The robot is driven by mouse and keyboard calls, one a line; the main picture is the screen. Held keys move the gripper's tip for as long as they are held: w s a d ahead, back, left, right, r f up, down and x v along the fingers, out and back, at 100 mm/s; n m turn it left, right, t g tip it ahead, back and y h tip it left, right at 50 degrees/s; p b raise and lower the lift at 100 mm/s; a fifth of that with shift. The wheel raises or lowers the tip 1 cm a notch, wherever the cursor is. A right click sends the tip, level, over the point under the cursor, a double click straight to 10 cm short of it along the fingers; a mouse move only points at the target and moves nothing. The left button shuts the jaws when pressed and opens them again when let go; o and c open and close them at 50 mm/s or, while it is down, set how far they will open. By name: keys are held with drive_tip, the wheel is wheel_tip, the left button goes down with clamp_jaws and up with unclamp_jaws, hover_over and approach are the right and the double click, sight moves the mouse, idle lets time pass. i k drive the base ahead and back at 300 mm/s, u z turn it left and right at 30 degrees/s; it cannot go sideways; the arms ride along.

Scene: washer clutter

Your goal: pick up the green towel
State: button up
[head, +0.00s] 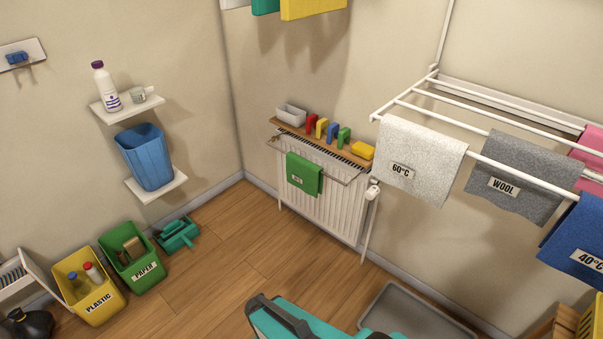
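The green towel (304,174) hangs folded over a rail at the front of the white radiator (335,212), near its left end. It carries a small pale label whose text is too small to read. The towel's front face is uncovered, and its back part is hidden behind the rail. My gripper is not in view.
A wooden shelf above the radiator holds a white tray (291,115), several coloured clips and a yellow sponge (362,151). A drying rack with a white 60°C towel (420,160) juts out at right. A grey floor tray (410,315) lies below.

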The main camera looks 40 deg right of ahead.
sight(300, 172)
drive_tip(key=i, duration=0.95)
